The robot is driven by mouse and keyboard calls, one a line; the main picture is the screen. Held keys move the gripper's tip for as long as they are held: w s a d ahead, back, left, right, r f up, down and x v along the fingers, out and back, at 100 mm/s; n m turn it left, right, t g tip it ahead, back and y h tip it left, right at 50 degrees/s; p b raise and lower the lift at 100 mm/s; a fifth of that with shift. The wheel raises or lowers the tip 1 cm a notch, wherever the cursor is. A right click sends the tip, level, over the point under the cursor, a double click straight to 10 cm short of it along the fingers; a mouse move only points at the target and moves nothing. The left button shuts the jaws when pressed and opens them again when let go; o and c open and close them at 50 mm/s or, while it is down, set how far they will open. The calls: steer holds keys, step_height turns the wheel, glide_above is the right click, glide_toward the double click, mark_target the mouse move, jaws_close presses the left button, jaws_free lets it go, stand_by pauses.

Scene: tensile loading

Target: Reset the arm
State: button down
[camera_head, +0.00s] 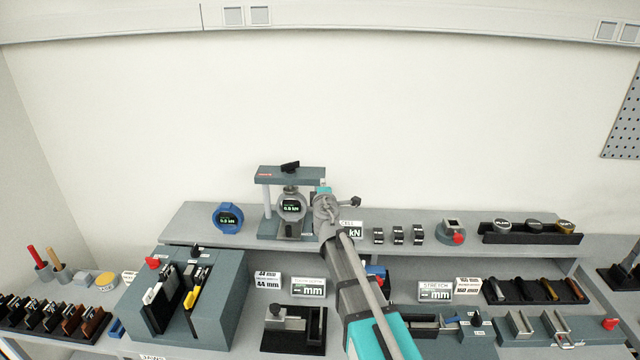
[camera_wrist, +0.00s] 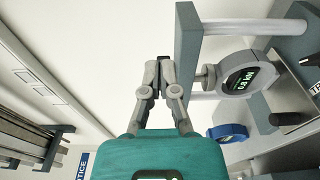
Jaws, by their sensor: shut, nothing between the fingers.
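My arm reaches up from the bottom of the head view towards the small test frame (camera_head: 290,176) on the raised shelf. My gripper shows in the wrist view (camera_wrist: 158,68) with its two fingers together and nothing between them. In the wrist view the gripper is beside the frame's grey crossbar (camera_wrist: 187,55) and the round load gauge (camera_wrist: 243,75); whether it touches them I cannot tell. The gauge also shows in the head view (camera_head: 291,206) with a lit green readout.
A blue gauge (camera_head: 228,217) stands left of the frame. Right of my arm are small black clamps (camera_head: 397,235) and a fixture with a red knob (camera_head: 451,231). A large grey block (camera_head: 185,300) with slots stands on the lower left bench.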

steer(key=s+d+f+m+g+h+b, duration=0.2)
steer(key=s+d+f+m+g+h, duration=0.5)
steer(key=s+d+f+m, duration=0.55)
steer(key=s+f+m+g+y, duration=0.2)
steer(key=s+f+g+y, duration=0.1)
steer(key=s, duration=0.7)
steer(key=s+a+f+m+g+y+b, duration=0.1)
steer(key=s+f+m+g+y, duration=0.2)
steer(key=s+f+g, duration=0.3)
steer(key=s+g+y, duration=0.1)
steer(key=s+g, duration=0.1)
steer(key=s, duration=0.3)
steer(key=shift+s+f, duration=0.2)
steer(key=shift+s, duration=0.1)
steer(key=shift+w, duration=0.1)
